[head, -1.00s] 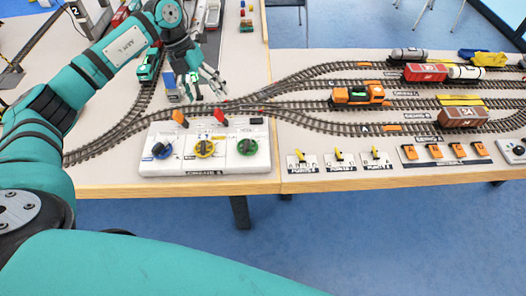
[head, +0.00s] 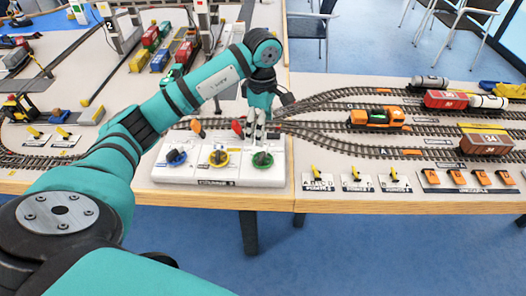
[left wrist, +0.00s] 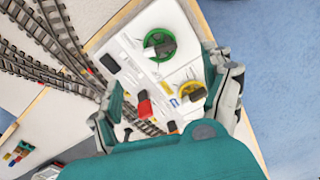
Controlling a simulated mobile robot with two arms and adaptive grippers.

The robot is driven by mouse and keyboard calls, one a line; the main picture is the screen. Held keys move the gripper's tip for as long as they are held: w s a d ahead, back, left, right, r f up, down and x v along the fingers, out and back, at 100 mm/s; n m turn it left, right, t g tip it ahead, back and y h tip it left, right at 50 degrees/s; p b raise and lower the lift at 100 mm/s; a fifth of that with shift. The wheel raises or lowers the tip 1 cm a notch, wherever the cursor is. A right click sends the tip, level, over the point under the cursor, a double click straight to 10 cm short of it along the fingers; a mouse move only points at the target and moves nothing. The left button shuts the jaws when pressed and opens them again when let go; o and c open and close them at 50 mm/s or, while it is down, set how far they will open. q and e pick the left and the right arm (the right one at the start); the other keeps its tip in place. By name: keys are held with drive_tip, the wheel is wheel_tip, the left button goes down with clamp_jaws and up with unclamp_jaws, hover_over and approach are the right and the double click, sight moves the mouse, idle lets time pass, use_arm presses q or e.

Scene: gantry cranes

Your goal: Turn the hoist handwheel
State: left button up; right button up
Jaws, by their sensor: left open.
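A white control box (head: 212,192) at the near table edge carries a blue handwheel (head: 176,158), a yellow handwheel (head: 218,158) and a green handwheel (head: 262,160), left to right. I cannot read which is labelled hoist. My left gripper (head: 257,134) points down above and behind the green wheel; contact is not clear. In the left wrist view my gripper (left wrist: 165,78) is open, nothing between its fingers. The green wheel (left wrist: 159,45) lies beyond the fingertips, and the yellow wheel (left wrist: 192,91) sits near the right finger. The blue wheel is hidden there. My right gripper is out of view.
An orange lever (head: 197,128) and a red lever (head: 238,127) stand at the box's back. Model tracks run behind it, with an orange locomotive (head: 376,120) to the right. Small yellow switches (head: 355,173) line the front edge. Gantry legs (head: 203,30) stand behind.

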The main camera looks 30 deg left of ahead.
sight(262, 153)
use_arm(q)
wheel_tip(262, 153, down, 10)
drive_tip(key=shift+f+p, duration=0.25)
drive_tip(key=shift+p, duration=0.2)
drive_tip(key=c, duration=1.2)
drive_tip(key=n+b, duration=0.1)
drive_tip(key=n, duration=0.5)
drive_tip(key=shift+n, duration=0.3)
drive_tip(key=n, duration=0.3)
drive_tip(key=shift+r+n, duration=0.1)
drive_tip(key=shift+n, duration=2.1)
